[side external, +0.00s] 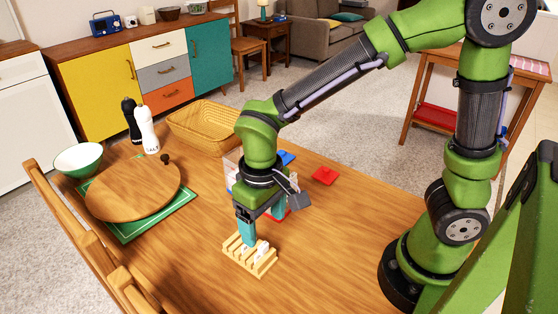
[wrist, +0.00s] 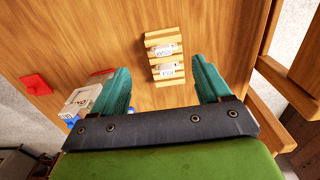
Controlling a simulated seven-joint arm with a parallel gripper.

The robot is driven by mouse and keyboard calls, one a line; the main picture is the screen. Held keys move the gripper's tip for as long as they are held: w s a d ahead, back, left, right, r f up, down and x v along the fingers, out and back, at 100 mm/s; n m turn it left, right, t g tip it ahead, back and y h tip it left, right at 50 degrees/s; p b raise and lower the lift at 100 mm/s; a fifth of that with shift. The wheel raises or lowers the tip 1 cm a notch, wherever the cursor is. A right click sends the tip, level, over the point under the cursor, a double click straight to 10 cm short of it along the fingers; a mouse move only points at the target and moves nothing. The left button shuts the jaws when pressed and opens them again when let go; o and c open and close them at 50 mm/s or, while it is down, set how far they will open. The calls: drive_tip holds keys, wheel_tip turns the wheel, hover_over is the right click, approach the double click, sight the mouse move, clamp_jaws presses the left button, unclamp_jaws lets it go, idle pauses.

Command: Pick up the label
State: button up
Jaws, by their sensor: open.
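Two small white labels stand in a slotted wooden rack (side external: 263,265). In the wrist view they are the upper label (wrist: 165,50) and the lower label (wrist: 166,71), both with dark print too small to read surely, in the rack (wrist: 160,36). In the side view one label (side external: 263,248) shows in the slots beside my fingers; the other is mostly hidden. My gripper (side external: 246,232) points down just above the rack. In the wrist view its teal fingers (wrist: 160,66) are spread wide with nothing between them touching either finger.
A red lid (side external: 324,176) lies behind the arm. Containers beside it are partly hidden by my wrist; one white container (wrist: 82,98) shows left of my fingers. A basket (side external: 205,125), salt shaker (side external: 146,130), green bowl (side external: 79,158) and round wooden board (side external: 133,190) stand left. The front right table is clear.

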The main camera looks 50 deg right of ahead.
sight(262, 244)
drive_tip(key=f, duration=0.7)
drive_tip(key=shift+w+a+f, duration=0.15)
drive_tip(key=shift+a+f, duration=0.1)
drive_tip(key=shift+f, duration=0.15)
drive_tip(key=c, duration=1.1)
